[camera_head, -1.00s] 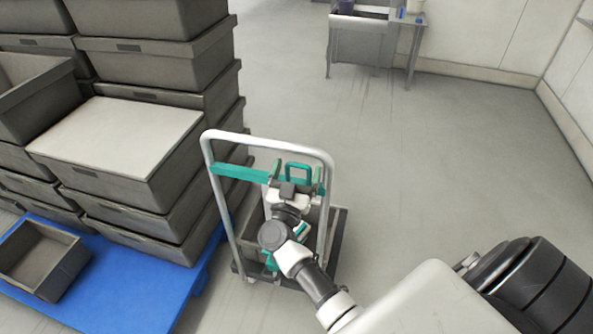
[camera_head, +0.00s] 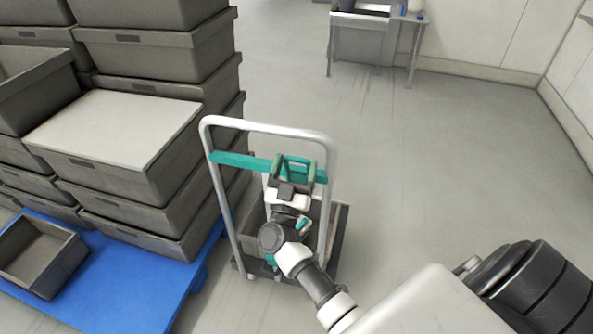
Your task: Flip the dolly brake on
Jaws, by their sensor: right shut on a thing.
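The dolly (camera_head: 321,145) stands on the floor in the middle, with an upright silver tubular push frame. A teal crossbar (camera_head: 235,161) spans the frame, and a teal loop-shaped brake lever (camera_head: 296,158) sits on its right part. My right gripper (camera_head: 296,166) is at the lever, its two green-tipped fingers on either side of it, shut on it. The fingers and wrist hide part of the lever and of the crossbar. My left gripper is not in view.
Stacked grey crates (camera_head: 150,65) stand close at the dolly's left on a blue pallet (camera_head: 135,290). A grey crate sits on the dolly deck (camera_head: 341,225), partly behind my arm. Open floor lies to the right. A table (camera_head: 365,55) is at the back.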

